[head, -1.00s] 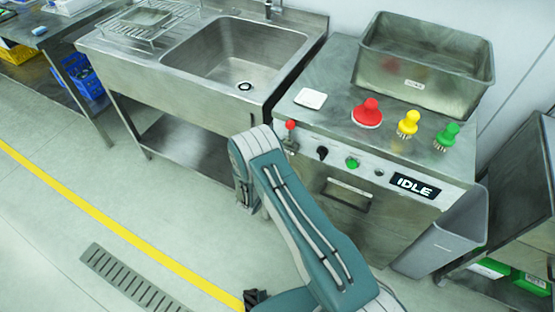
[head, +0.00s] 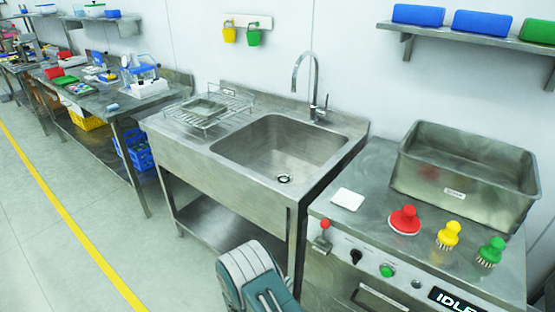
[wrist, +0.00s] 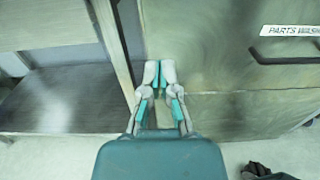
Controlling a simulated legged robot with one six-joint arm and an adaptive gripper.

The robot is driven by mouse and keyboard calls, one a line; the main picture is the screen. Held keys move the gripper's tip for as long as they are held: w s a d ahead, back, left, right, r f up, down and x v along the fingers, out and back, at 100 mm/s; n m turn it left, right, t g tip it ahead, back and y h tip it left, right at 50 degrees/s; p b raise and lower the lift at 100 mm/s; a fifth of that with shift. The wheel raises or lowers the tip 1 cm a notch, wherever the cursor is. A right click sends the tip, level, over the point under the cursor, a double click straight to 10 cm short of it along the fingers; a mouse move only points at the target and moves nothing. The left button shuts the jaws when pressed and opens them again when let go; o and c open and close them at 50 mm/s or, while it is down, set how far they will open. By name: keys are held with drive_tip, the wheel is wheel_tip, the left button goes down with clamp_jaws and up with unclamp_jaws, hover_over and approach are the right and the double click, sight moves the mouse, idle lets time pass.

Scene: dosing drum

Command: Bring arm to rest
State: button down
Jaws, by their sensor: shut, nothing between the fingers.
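My gripper (wrist: 160,72) shows in the wrist view with its two fingers together and nothing between them. It points at the front of a steel cabinet (wrist: 215,75), beside the leg of the sink stand; I cannot tell the exact gap. In the head view only the upper part of my arm shows at the bottom edge, in front of the sink and cabinet. My gripper is out of the picture there.
A steel sink (head: 280,150) stands left of the cabinet top, which holds red (head: 404,220), yellow (head: 448,235) and green (head: 491,251) brushes and a steel tub (head: 462,178). A red-knobbed lever (head: 324,232) is on the cabinet front. The floor left of the yellow line is clear.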

drive_tip(key=s+d+r+m+g, duration=0.2)
drive_tip(key=d+r+m+g, duration=0.25)
drive_tip(key=r, duration=0.35)
drive_tip(key=s+d+r+m+g+h, duration=0.1)
drive_tip(key=s+d+r+m+g, duration=0.1)
drive_tip(key=d+r+m+g, duration=0.35)
drive_tip(key=s+d+r+m+g, duration=0.25)
drive_tip(key=r+m, duration=0.25)
drive_tip(key=r, duration=0.6)
drive_tip(key=s+a+r+m+t+y, duration=0.1)
drive_tip(key=s+r+m+t+y, duration=0.1)
drive_tip(key=s+r+m+y, duration=0.4)
drive_tip(key=s+a+r+m+t+y, duration=0.1)
drive_tip(key=s+r+m+y, duration=0.5)
drive_tip(key=s, duration=0.8)
drive_tip(key=shift+r+m+t, duration=0.55)
drive_tip(key=shift+r+m, duration=0.05)
drive_tip(key=shift+r, duration=1.25)
drive_tip(key=shift+d, duration=0.1)
